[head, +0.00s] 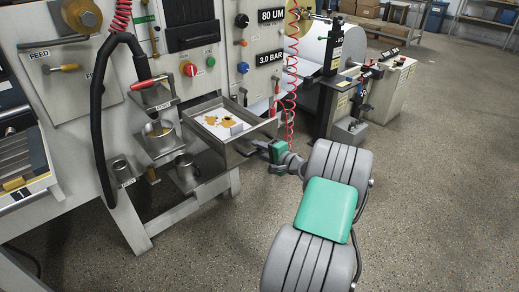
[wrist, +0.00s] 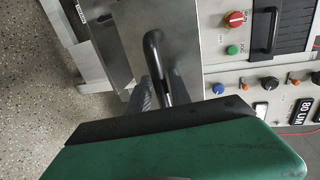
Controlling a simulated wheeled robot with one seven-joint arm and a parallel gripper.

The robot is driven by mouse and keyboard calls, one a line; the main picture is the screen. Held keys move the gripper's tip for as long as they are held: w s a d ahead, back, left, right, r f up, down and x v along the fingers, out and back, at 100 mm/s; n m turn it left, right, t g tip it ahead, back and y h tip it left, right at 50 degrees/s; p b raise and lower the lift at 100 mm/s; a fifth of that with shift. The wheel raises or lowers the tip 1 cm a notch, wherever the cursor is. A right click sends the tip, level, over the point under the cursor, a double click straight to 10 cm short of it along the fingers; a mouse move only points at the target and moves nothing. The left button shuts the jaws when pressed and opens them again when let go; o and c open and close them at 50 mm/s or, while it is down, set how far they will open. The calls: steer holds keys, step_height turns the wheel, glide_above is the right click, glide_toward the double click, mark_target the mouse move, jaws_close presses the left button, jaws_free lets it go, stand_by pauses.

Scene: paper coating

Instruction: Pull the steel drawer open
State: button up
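The steel drawer (head: 253,131) stands pulled out from the front of the machine. Its open top shows a pale inside with brown-orange patches and a small light block. My gripper (head: 261,145) is at the drawer's front, coming from the right. In the wrist view the drawer's steel front (wrist: 188,38) is ahead, with a black bar handle (wrist: 153,45) on it. The grey fingers of my gripper (wrist: 163,93) lie on both sides of the handle, close against it, and appear shut on it. The green gripper body hides part of the fingers.
Left of the drawer, shelves hold a metal cup (head: 158,133) and a steel pot (head: 186,168). A roll machine (head: 345,75) stands behind. The floor (head: 430,180) to the right is clear.

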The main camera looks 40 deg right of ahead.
steer(key=shift+o, duration=1)
steer(key=shift+d, duration=0.2)
steer(key=shift+s+r, duration=0.15)
steer(key=shift+s, duration=0.15)
steer(key=p+v, duration=0.1)
steer(key=v, duration=0.6)
steer(key=shift+s+a, duration=0.1)
